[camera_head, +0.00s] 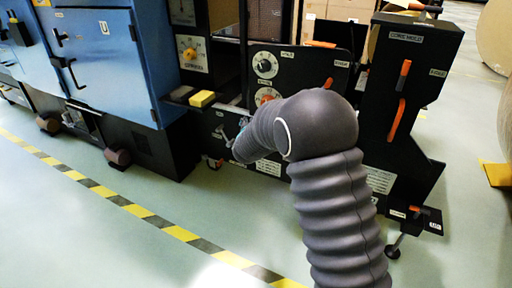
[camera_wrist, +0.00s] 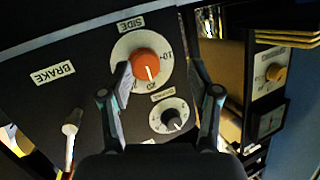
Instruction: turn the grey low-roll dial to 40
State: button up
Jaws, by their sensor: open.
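A round white dial with a dark grey knob (camera_wrist: 172,122) is on the black panel in the wrist view, below the orange knob. Its white mark points down and right; its numbers are too small to read. The grey dial also shows in the head view (camera_head: 265,65). My gripper (camera_wrist: 161,76) is open and empty, its two fingers spread in front of the panel. The orange side dial (camera_wrist: 146,66) appears between the fingertips, and the grey knob between the fingers lower down; I cannot tell the gap to the panel. In the head view my arm hides the gripper.
A brake lever (camera_wrist: 70,130) sticks out left of the dials in the wrist view. A yellow-orange dial (camera_wrist: 275,72) is on another panel to the right. In the head view, a yellow block (camera_head: 202,98) lies on a ledge, and a black stand (camera_head: 405,100) with orange handles is at right.

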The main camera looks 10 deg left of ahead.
jog(key=a+f+m+t+h+b, duration=0.1)
jog(key=a+f+h, duration=0.15)
jog(key=f, duration=0.65)
jog(key=a+f+m+t+h+b, duration=0.1)
jog(key=a+f+h, duration=0.15)
jog(key=f, duration=0.75)
jog(key=x, duration=1.3)
jog(key=shift+d, duration=0.3)
jog(key=shift+r, duration=0.15)
jog(key=shift+b, duration=0.3)
jog(key=c, duration=1.2)
